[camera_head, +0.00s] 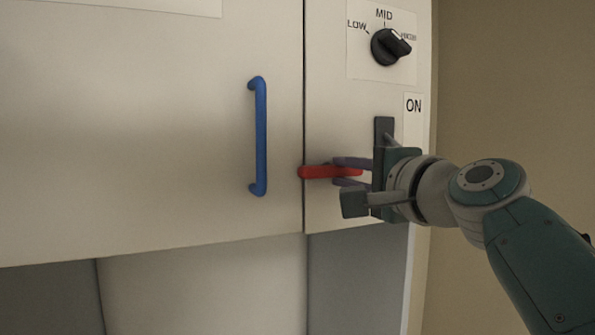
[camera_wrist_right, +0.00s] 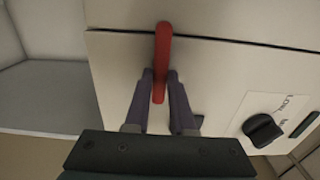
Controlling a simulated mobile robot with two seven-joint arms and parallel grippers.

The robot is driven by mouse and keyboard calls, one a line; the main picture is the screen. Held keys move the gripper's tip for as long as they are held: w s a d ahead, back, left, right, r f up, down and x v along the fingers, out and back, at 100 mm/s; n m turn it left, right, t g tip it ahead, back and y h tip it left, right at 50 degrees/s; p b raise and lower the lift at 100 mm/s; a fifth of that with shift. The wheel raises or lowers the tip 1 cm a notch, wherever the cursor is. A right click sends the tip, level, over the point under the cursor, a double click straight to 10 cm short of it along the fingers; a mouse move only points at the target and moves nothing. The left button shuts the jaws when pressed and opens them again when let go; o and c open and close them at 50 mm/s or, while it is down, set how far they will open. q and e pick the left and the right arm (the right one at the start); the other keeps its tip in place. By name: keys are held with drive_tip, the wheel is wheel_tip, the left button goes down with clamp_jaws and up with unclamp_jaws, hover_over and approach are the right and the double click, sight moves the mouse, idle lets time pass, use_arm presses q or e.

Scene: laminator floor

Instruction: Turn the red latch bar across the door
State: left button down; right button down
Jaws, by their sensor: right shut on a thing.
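The red latch bar (camera_head: 316,172) lies about level in the head view, to the right of the blue door handle. Its left end reaches the seam between the door (camera_head: 150,130) and the panel on the right. My right gripper (camera_head: 346,172) is shut on the bar's right part, with one finger above and one below. In the right wrist view the red bar (camera_wrist_right: 162,55) runs between the two purple fingers (camera_wrist_right: 160,88) and its far end crosses the panel seam. The gripper hides the bar's right end in the head view. My left gripper is not in view.
The blue handle (camera_head: 260,137) stands upright on the door. A black knob (camera_head: 388,47) with LOW and MID marks sits above my right gripper. Free space lies right of the cabinet.

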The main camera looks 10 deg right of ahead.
drive_tip(key=c, duration=0.8)
unclamp_jaws()
drive_tip(key=shift+o, duration=0.2)
drive_tip(key=b+v, duration=0.3)
drive_tip(key=v, duration=0.7)
